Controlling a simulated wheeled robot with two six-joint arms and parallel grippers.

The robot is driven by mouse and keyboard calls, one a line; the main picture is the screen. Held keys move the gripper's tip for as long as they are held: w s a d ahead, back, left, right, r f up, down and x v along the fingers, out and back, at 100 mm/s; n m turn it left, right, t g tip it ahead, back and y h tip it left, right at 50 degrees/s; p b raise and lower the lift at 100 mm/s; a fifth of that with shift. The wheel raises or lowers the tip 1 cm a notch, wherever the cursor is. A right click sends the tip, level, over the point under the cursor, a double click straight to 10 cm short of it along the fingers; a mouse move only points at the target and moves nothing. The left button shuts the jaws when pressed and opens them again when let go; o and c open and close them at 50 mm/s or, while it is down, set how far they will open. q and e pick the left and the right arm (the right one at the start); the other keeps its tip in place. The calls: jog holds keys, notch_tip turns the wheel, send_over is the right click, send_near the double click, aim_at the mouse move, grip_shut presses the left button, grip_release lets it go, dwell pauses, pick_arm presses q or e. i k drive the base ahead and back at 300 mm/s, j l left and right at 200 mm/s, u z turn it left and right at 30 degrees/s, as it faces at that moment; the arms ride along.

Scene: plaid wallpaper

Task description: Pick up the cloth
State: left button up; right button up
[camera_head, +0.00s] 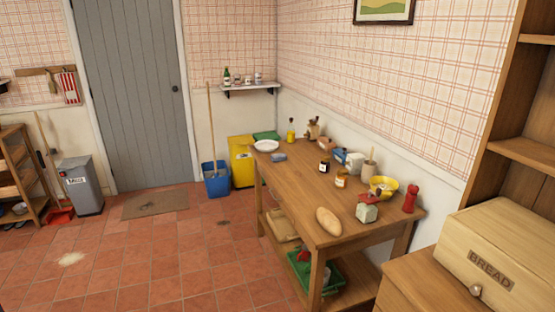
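A small blue-grey thing (279,157), which looks like a folded cloth, lies on the wooden table (290,190) near its far left end, beside a white plate (266,146). A red-and-white striped cloth (69,87) hangs from a wooden peg rack (38,71) on the wall at the far left. Neither of my grippers is in view.
The table also holds a bread loaf (328,221), a yellow bowl (382,186), a red pepper mill (410,197) and several bottles. A blue bucket (216,182) and yellow bin (241,165) stand beyond it. A bread box (495,255) is at right. The tiled floor left of the table is mostly clear.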

aim_at(275, 158)
jog(key=i+j+u, duration=0.3)
jog(key=i, duration=0.2)
jog(key=i+j+u, duration=0.2)
jog(key=i, duration=0.65)
jog(key=i+j+u, duration=0.2)
jog(key=i, duration=0.6)
jog(key=l, duration=0.1)
